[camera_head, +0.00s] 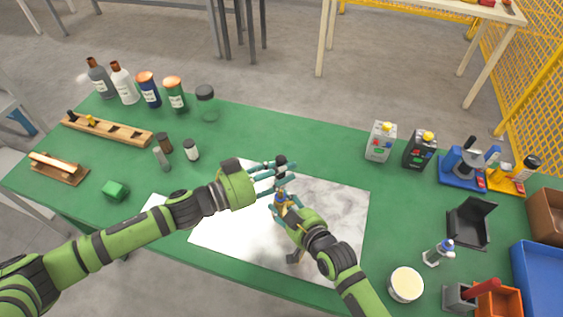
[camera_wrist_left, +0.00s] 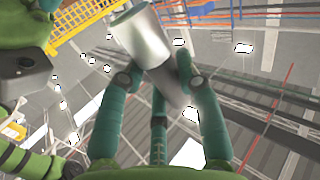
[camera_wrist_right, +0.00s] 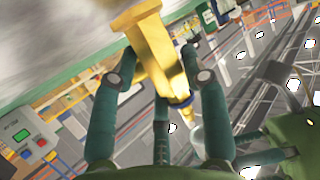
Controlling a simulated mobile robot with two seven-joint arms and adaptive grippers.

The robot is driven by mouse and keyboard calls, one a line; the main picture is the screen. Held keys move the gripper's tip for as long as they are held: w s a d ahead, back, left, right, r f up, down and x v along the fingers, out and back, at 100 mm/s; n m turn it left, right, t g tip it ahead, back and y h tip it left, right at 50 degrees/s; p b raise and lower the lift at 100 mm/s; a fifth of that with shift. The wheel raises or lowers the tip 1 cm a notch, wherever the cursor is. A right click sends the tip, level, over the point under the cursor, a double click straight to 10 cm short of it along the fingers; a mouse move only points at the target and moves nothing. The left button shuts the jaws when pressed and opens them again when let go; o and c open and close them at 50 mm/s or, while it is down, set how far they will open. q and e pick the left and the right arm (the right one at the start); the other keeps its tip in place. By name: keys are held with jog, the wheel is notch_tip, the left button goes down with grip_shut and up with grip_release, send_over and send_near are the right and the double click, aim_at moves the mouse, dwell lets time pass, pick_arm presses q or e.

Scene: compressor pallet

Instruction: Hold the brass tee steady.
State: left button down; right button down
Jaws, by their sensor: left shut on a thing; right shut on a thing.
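The brass tee (camera_wrist_right: 155,50) is between the fingers of my right gripper (camera_wrist_right: 160,85), which is shut on it. In the head view the tee (camera_head: 283,199) shows small and gold above the white marbled sheet, partly hidden by the fingers of my right gripper (camera_head: 281,208). My left gripper (camera_head: 274,172) is just above it in the picture, shut on a grey metal cylinder (camera_wrist_left: 142,38) with a pale greenish end face. The cylinder's dark end (camera_head: 281,160) shows at the left fingertips in the head view. I cannot tell whether cylinder and tee touch.
The white marbled sheet (camera_head: 340,215) lies on the green table (camera_head: 320,140). Bottles and jars (camera_head: 123,84) stand at the back left, near a wooden rack (camera_head: 105,130). Two small boxed devices (camera_head: 380,142) stand back right. A round tub (camera_head: 405,285) and bins (camera_head: 540,270) are front right.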

aim_at(281, 191)
pick_arm(q)
jog(key=c, duration=2)
grip_release()
jog(key=shift+f, duration=0.4)
pick_arm(e)
jog(key=shift+r, duration=0.1)
pick_arm(q)
jog(key=shift+f, duration=0.4)
jog(key=shift+f, duration=0.3)
jog(key=shift+f, duration=0.6)
jog(key=shift+f, duration=0.35)
jog(key=shift+f, duration=0.3)
jog(key=o, duration=1.2)
jog(key=shift+f, duration=0.1)
